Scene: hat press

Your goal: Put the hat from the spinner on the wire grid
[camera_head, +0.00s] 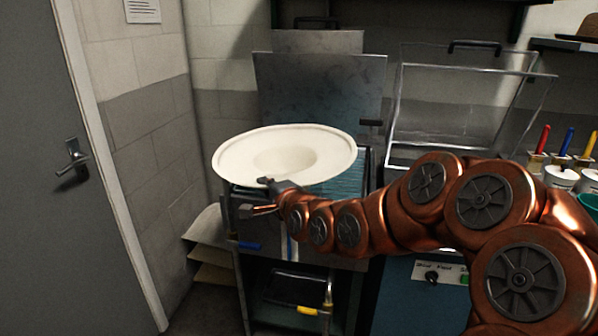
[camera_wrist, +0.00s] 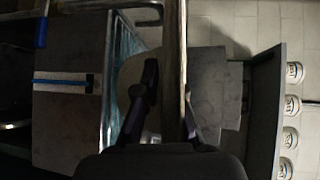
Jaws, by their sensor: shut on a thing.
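The hat (camera_head: 240,155) is cream-white, wide-brimmed and crown-down, with its hollow facing up. My gripper (camera_head: 268,183) is shut on its near brim and holds it over the bench at the left. In the wrist view the brim (camera_wrist: 174,50) is edge-on between the fingers (camera_wrist: 170,100). The wire grid (camera_head: 350,182) appears as bluish bars just below and right of the hat, mostly hidden by it. Thin bars also show in the wrist view (camera_wrist: 122,75). The likely spinner is the blue cabinet (camera_head: 400,290) under a raised clear lid (camera_head: 455,105).
A tall grey metal panel (camera_head: 320,95) stands upright behind the hat. A grey door (camera_head: 60,200) is at the left. Brown sheets (camera_head: 212,250) lie low beside the bench. Cups with coloured handles (camera_head: 560,178) stand at the right. My arm crosses in front of the cabinet.

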